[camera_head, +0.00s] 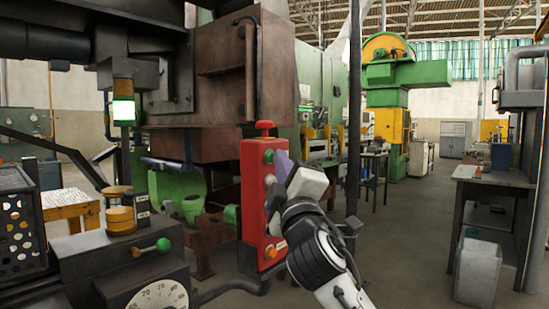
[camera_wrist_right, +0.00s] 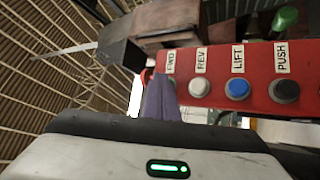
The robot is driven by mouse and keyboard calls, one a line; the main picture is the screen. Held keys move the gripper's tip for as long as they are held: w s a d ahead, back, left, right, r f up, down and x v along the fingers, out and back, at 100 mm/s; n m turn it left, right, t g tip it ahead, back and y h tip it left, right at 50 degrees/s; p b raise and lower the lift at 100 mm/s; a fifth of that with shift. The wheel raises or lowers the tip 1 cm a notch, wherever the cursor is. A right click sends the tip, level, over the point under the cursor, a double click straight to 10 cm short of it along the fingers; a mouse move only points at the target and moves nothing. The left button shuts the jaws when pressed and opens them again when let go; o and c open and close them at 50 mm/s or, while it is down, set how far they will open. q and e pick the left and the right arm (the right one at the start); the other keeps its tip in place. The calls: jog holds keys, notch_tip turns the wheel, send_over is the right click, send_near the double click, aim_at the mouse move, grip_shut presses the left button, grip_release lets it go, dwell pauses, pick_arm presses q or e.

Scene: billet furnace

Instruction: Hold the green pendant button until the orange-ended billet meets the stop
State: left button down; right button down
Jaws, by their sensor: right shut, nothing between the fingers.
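The red pendant (camera_head: 254,200) hangs upright at the middle of the head view. Its green button (camera_head: 268,157) shows near the top, above a white button (camera_head: 270,180). My right gripper (camera_head: 282,166) is shut and empty, its purple fingers just beside the green button. I cannot make out the orange-ended billet or the stop. My left gripper is not in view.
In the wrist view a white button (camera_wrist_right: 200,88), blue button (camera_wrist_right: 237,89) and dark button (camera_wrist_right: 286,91) sit beside the fingers. A control box with a dial (camera_head: 158,297) stands at front left. Grey floor is open to the right, before a bin (camera_head: 477,272).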

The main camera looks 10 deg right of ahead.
pick_arm(q)
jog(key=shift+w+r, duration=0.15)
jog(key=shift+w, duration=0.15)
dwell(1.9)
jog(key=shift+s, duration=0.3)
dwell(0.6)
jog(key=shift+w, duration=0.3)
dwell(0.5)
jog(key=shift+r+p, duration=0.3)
jog(key=shift+p, duration=0.05)
pick_arm(e)
jog(key=shift+s+d, duration=0.55)
jog(key=shift+s, duration=0.15)
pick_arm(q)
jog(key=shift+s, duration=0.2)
